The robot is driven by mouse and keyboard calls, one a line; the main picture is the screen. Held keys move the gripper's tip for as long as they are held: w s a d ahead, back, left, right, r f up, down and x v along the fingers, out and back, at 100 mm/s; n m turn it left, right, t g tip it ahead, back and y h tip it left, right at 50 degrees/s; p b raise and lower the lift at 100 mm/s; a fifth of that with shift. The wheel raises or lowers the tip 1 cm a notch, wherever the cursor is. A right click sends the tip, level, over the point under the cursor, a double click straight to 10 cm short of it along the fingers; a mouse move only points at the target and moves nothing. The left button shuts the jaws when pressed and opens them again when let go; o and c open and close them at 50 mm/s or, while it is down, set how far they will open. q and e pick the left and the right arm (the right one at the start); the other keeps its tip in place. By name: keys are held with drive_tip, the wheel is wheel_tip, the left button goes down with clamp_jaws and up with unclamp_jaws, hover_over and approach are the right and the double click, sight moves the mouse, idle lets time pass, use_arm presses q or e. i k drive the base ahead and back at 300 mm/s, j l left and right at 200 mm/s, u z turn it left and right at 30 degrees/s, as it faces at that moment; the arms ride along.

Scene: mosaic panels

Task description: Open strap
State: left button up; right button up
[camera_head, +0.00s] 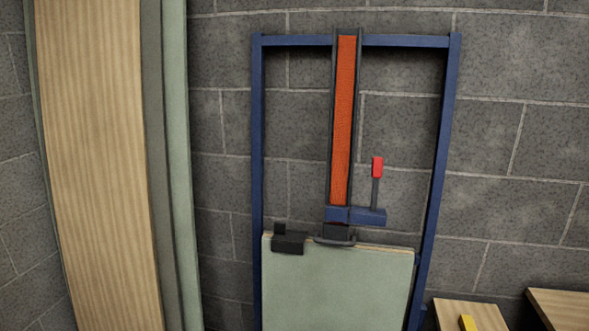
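An orange strap (343,120) runs vertically inside a dark channel from the top bar of a blue frame (446,140). At its lower end is a blue buckle block (356,215) with a dark lever standing upright, tipped by a red handle (377,167). A dark fitting (336,236) below the block meets the top edge of a pale green panel (335,290) inside the frame. A black clamp-like piece (289,243) sits on the panel's top left edge. Neither of my grippers is in view.
A tall wood-faced panel (95,150) with grey and green layers stands at the left. Wooden surfaces (470,314) with a yellow piece (467,323) are at the lower right. A grey block wall (520,140) is behind everything.

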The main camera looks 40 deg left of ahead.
sight(336, 234)
drive_tip(key=u, duration=0.95)
